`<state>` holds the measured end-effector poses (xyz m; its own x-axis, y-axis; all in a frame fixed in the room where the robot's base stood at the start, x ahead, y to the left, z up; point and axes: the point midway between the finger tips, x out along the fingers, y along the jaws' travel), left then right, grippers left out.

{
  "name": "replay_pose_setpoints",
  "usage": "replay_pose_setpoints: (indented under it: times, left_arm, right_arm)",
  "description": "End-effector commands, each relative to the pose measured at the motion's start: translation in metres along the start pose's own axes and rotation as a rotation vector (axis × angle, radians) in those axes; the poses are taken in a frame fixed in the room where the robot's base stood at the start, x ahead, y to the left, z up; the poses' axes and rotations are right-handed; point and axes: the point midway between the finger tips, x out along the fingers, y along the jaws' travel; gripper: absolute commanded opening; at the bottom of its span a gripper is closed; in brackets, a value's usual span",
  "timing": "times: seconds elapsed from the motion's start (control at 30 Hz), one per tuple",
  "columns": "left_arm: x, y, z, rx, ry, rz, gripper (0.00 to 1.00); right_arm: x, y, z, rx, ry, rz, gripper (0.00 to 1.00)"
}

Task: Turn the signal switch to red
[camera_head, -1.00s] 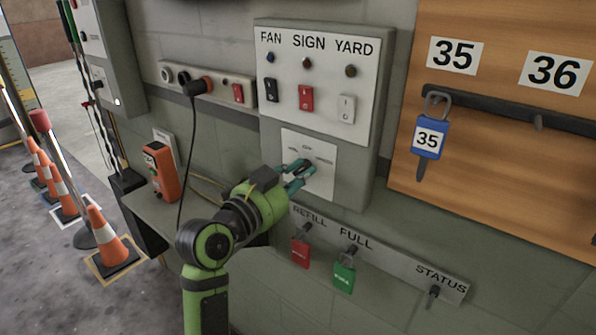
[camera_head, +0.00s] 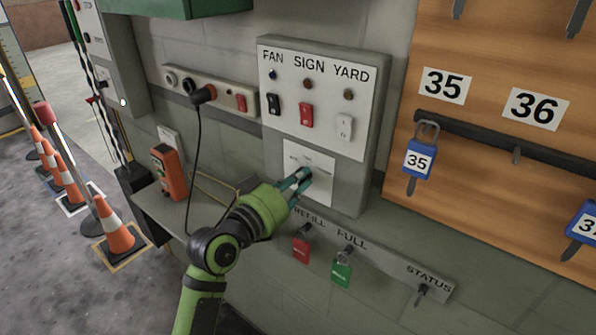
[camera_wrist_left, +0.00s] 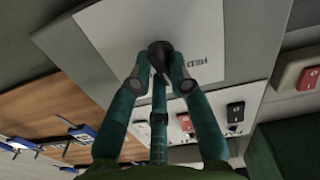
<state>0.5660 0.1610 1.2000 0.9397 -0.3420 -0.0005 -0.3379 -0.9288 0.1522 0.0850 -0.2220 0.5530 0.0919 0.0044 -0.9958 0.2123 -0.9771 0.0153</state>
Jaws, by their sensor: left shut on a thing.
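The signal switch is a dark rotary knob (camera_wrist_left: 160,52) on a white plate (camera_head: 322,192) low on the grey control panel. The plate carries small lettering that I cannot read in full. My left gripper (camera_head: 305,178) is at the plate, its teal fingers closed around the knob; the left wrist view also shows the gripper (camera_wrist_left: 160,72) with a fingertip on each side of it. The fingers hide most of the knob in the head view, and I cannot tell its exact setting. My right gripper is not in view.
Above the plate are FAN, SIGN and YARD rockers, with the red SIGN rocker (camera_head: 306,115) in the middle. Red (camera_head: 302,247) and green (camera_head: 342,270) tags hang below. An orange device (camera_head: 168,172) stands left on the ledge. A blue padlock (camera_head: 419,157) hangs right.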

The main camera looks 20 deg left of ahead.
Motion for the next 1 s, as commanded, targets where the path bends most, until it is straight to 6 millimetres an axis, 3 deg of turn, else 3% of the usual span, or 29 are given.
replay_pose_setpoints:
  times: [0.5, 1.0]
  left_arm:
    - [0.000, -0.002, -0.005, -0.472, 0.000, 0.000, 0.00]
    - [0.000, -0.004, -0.004, -0.713, 0.004, 0.001, 0.00]
  right_arm:
    - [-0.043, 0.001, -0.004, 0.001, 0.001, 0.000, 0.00]
    - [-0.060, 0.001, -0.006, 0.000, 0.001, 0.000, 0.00]
